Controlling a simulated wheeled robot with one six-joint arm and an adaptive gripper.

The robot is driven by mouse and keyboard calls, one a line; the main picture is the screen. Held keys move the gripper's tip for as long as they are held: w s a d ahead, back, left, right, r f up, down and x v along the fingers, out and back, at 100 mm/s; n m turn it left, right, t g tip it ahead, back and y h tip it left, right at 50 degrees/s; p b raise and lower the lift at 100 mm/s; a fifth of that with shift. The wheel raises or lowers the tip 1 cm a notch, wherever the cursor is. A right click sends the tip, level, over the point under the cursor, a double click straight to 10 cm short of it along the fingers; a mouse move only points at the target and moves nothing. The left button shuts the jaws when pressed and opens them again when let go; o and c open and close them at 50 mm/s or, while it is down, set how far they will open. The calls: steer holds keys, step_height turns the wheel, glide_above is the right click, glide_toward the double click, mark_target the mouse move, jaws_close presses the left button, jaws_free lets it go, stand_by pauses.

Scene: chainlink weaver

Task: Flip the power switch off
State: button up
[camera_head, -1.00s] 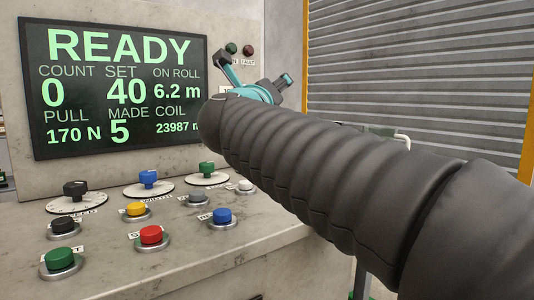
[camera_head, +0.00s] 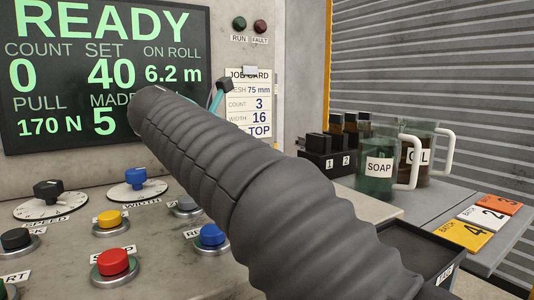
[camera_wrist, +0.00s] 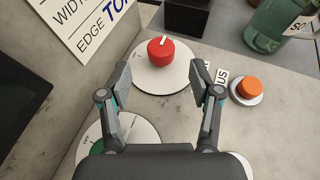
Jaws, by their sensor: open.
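My gripper (camera_wrist: 161,82) is open and empty in the wrist view, its two fingers apart. A red rotary knob (camera_wrist: 160,52) with a white pointer stands on a round white plate (camera_wrist: 162,83), just beyond and between the fingertips. No finger touches it as far as I can see. No label for it is readable, so I cannot tell for sure that it is the power switch. In the head view only a dark fingertip (camera_head: 225,86) of my gripper shows behind my arm, and the red knob is hidden.
An orange button (camera_wrist: 249,89) sits right of the knob, and a green knob (camera_wrist: 97,147) on a dial lies below left. The job card (camera_head: 248,103) hangs on the panel. A soap jug (camera_head: 378,175) and dark containers (camera_head: 320,147) stand at right.

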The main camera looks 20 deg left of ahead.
steer(key=x, duration=0.7)
steer(key=shift+w, duration=0.15)
steer(key=c, duration=1.2)
